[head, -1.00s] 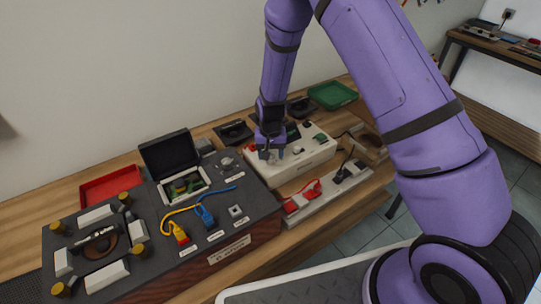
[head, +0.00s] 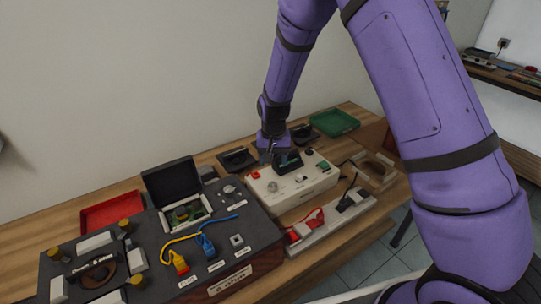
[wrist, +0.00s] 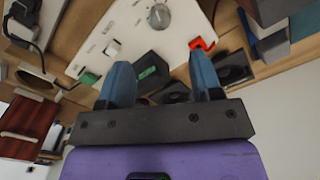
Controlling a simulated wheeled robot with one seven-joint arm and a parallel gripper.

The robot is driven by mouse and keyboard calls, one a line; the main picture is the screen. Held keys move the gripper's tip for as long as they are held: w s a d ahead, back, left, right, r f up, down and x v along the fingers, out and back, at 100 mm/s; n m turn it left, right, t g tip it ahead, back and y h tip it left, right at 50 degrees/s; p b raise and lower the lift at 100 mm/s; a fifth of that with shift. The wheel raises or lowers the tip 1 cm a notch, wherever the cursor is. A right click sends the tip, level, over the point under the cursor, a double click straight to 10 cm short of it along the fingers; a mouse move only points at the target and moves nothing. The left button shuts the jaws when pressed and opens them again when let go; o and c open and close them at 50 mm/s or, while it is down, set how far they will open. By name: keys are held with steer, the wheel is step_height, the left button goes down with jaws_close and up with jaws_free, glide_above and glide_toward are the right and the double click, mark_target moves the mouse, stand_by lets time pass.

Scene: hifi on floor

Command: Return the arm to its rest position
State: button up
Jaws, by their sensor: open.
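My purple arm reaches over the table from the upper right in the head view. My gripper (head: 266,158) hangs above the back left part of the white control box (head: 310,186). In the wrist view my gripper (wrist: 163,82) shows two blue fingers, spread apart, with nothing held between them. Beyond the fingers lie a black block with a green mark (wrist: 150,72), a grey knob (wrist: 158,16) and a red switch (wrist: 202,44).
A dark board with connectors (head: 215,255) stands at the front left, with an open black case (head: 172,180) behind. A red tray (head: 112,211) and a green tray (head: 336,122) lie near the wall. A power strip (head: 325,222) lies in front of the box.

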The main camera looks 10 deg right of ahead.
steer(key=s+d+r+t, duration=0.1)
steer(key=s+d+r, duration=0.2)
steer(key=r, duration=0.5)
steer(key=s+d+r+n+y, duration=0.15)
steer(key=s+r, duration=0.25)
steer(key=r, duration=0.4)
steer(key=s+d+r+m+t+h, duration=0.1)
steer(key=s+d+r, duration=0.2)
steer(key=r, duration=0.5)
steer(key=s+d+r+t, duration=0.1)
steer(key=s+d+r, duration=0.1)
steer(key=s, duration=0.5)
steer(key=s+d+r+n+t, duration=0.1)
steer(key=s+r, duration=0.3)
steer(key=s, duration=0.4)
steer(key=s+d+r+t, duration=0.1)
steer(key=s+d+r, duration=0.2)
steer(key=s, duration=0.4)
steer(key=shift+s+d+r+n, duration=0.35)
steer(key=shift+s+d+r, duration=0.05)
